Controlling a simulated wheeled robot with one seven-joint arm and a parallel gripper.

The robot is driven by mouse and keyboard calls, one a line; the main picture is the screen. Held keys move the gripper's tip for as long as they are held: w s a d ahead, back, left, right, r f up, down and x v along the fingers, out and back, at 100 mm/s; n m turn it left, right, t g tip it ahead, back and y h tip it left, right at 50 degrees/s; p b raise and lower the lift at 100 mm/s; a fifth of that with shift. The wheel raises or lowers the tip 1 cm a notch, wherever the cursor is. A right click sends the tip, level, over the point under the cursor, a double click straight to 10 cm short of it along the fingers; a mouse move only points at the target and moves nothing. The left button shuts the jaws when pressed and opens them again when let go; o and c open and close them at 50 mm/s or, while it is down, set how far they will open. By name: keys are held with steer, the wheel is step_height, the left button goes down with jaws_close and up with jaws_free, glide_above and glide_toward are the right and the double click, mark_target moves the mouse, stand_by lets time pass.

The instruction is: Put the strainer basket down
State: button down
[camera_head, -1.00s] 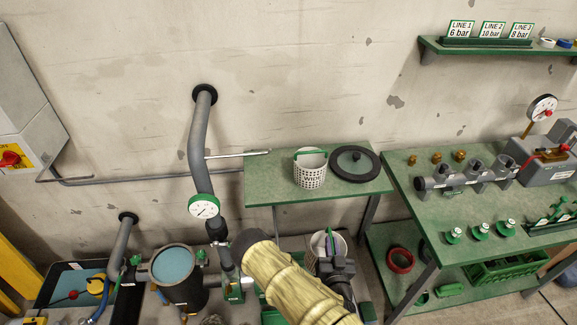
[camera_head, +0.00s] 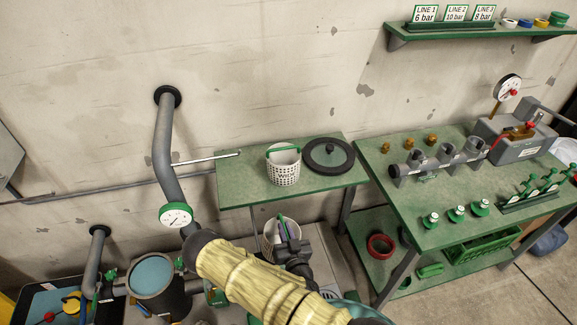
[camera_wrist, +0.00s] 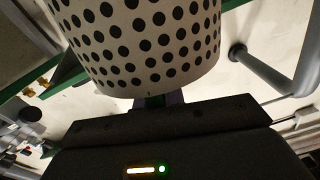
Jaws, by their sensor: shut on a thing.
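A white perforated strainer basket (camera_wrist: 150,45) fills the top of the wrist view, close against my gripper. In the head view the held basket (camera_head: 268,236) is partly hidden behind my gripper (camera_head: 284,232), which is shut on it. It hangs in front of and below the front edge of the small green table (camera_head: 232,190). A second white perforated basket (camera_head: 284,173), with a green handle and dark lettering, stands upright on that table. The fingertips are mostly hidden in both views.
A round black-rimmed lid (camera_head: 328,153) lies right of the standing basket. The table's left part is clear. A grey pipe with a gauge (camera_head: 176,215) rises at the left, beside an open round housing (camera_head: 153,275). A green workbench (camera_head: 395,215) with fittings stands right.

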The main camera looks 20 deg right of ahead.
steer(key=a+r, duration=0.5)
steer(key=r, duration=0.5)
steer(key=w+a+r+n, duration=0.1)
steer(key=a+r, duration=0.3)
steer(key=r, duration=0.6)
steer(key=shift+w+a+r+n+h+b, duration=0.2)
steer(key=shift+a+n+h+b, duration=0.1)
steer(key=shift+a+b, duration=0.1)
